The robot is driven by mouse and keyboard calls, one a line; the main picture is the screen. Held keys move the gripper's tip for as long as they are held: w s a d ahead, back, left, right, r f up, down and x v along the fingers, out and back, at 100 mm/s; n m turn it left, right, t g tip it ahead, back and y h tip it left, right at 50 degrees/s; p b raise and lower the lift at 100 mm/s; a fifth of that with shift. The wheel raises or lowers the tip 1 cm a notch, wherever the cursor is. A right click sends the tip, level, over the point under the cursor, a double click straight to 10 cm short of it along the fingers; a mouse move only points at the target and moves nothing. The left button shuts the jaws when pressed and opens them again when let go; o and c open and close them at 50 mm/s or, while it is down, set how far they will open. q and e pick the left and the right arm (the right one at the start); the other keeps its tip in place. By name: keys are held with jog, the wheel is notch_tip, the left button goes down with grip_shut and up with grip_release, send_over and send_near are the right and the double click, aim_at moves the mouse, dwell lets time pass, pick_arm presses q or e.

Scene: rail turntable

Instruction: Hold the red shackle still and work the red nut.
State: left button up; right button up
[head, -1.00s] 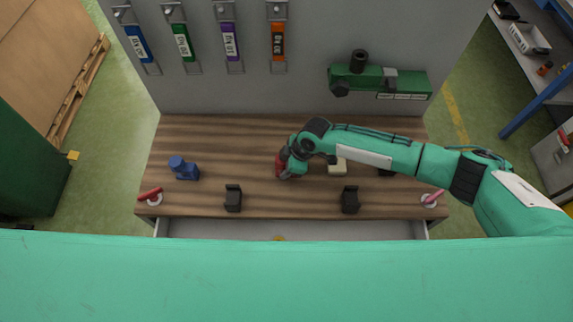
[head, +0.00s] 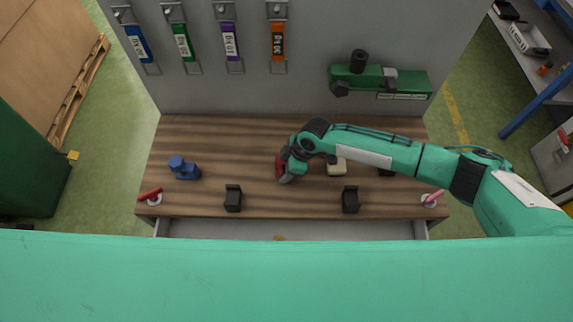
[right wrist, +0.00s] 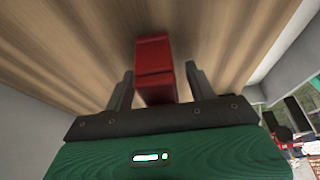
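A red piece (head: 279,166), seemingly the red shackle, stands on the wooden bench top, partly hidden by my right gripper (head: 285,177). In the right wrist view the red block (right wrist: 154,62) lies between the two fingers of the right gripper (right wrist: 160,85). A gap shows between the block and the right-hand finger, and a narrower one at the left, so the gripper looks open around it. I cannot make out the red nut as a separate part. My left gripper is not in view.
A blue shackle-like part (head: 184,169) stands at the left of the bench. Two black brackets (head: 233,198) (head: 350,199) stand near the front edge. A red handle (head: 150,194) is at the front left corner, a pinkish one (head: 433,197) at the right. A cream block (head: 337,168) sits beside my arm.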

jog(key=shift+r, duration=0.15)
jog(key=v, duration=1.1)
jog(key=shift+d+r, duration=0.25)
jog(key=shift+r, duration=0.1)
